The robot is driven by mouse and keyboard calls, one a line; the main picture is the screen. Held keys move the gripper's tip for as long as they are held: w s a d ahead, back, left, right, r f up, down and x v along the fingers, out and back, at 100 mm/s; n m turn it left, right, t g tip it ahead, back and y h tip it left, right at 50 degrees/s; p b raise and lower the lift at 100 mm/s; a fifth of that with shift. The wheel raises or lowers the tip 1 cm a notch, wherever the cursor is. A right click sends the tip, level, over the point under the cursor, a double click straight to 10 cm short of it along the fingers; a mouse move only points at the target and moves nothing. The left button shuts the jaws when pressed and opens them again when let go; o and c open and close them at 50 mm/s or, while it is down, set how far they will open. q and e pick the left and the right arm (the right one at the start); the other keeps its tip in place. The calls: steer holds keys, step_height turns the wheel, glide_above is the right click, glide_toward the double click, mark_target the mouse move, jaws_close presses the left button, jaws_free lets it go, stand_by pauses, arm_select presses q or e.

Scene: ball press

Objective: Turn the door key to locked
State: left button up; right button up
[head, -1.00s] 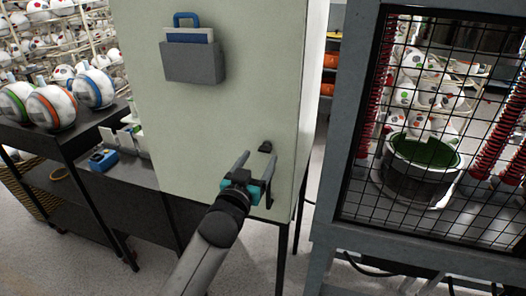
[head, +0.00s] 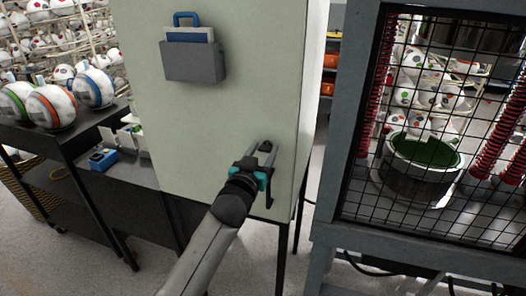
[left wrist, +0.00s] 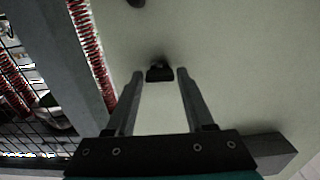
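The door key (head: 265,146) is a small dark knob-like piece on the pale green cabinet door (head: 225,120), near its lower right. My left gripper (head: 262,150) reaches up to it from below, its two fingers parted. In the left wrist view the dark key (left wrist: 160,73) sits between and just beyond the fingertips of my left gripper (left wrist: 160,76). A gap shows on each side of it, so the fingers appear not to touch it. The key's exact turn angle is too dark to read. My right gripper is not in view.
A grey pocket (head: 192,62) with papers and a blue clip hangs higher on the door. A caged press (head: 430,110) with red springs and a green-lined bowl stands at right. A dark shelf (head: 60,125) with striped balls stands at left.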

arm_select(q)
jaws_close()
steer(key=shift+m, duration=0.3)
steer(key=m, duration=0.3)
steer(key=shift+m+p, duration=0.35)
steer(key=shift+m, duration=0.05)
steer(key=m, duration=0.4)
steer(key=shift+d+f+m, duration=0.1)
steer(key=shift+m, duration=0.2)
steer(key=m, duration=0.4)
steer(key=shift+f+m+p, duration=0.1)
steer(key=shift+m+p, duration=0.2)
steer(key=shift+m, duration=2.1)
